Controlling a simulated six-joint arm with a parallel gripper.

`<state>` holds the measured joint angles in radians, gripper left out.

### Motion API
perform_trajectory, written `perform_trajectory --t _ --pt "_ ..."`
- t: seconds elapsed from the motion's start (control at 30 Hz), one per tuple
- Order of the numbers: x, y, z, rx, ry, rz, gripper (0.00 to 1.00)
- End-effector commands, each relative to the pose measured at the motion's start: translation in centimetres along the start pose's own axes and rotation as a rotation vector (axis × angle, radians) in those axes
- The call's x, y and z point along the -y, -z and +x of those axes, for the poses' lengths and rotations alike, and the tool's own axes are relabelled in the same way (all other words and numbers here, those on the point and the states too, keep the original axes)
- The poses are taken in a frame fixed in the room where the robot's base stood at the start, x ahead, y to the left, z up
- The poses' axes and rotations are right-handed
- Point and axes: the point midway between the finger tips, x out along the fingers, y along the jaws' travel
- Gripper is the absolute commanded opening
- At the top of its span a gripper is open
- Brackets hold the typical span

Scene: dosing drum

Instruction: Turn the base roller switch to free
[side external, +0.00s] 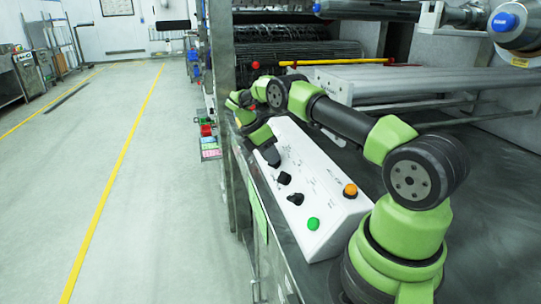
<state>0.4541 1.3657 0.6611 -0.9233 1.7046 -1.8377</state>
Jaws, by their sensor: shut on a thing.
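A white sloped control panel (312,180) carries a row of black rotary switches along its left side. My gripper (268,153) is at the far end of this row, pointing down at the panel. It is shut on the far black switch, which is mostly hidden by the gripper. Two more black switches, a middle one (284,178) and a nearer one (295,199), stand free on the panel. The labels are too small to read, so I cannot tell which switch is the base roller one or which way the held switch points.
A green button (313,223) and an orange button (350,190) sit at the panel's near end. Metal rollers (430,80) and a yellow bar (335,62) with red ends lie behind my arm. The floor on the left is open, with yellow lines.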

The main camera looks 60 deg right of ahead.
Motion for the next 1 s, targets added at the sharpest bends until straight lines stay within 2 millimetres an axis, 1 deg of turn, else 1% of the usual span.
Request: perform_trajectory --t 0.43,0.47,0.5,0.53,0.57,0.87,1.0 --pt "0.0 0.0 0.0 0.002 0.005 -0.009 0.00" --pt "0.0 0.0 0.0 0.002 0.005 -0.009 0.19" --pt "0.0 0.0 0.0 0.002 0.005 -0.009 0.28" --pt "0.0 0.0 0.0 0.002 0.005 -0.009 0.35" --pt "0.0 0.0 0.0 0.002 0.005 -0.008 0.37" --pt "0.0 0.0 -0.2 0.002 0.004 -0.008 0.37" --pt "-0.1 0.0 -1.6 0.001 0.001 -0.006 0.37"
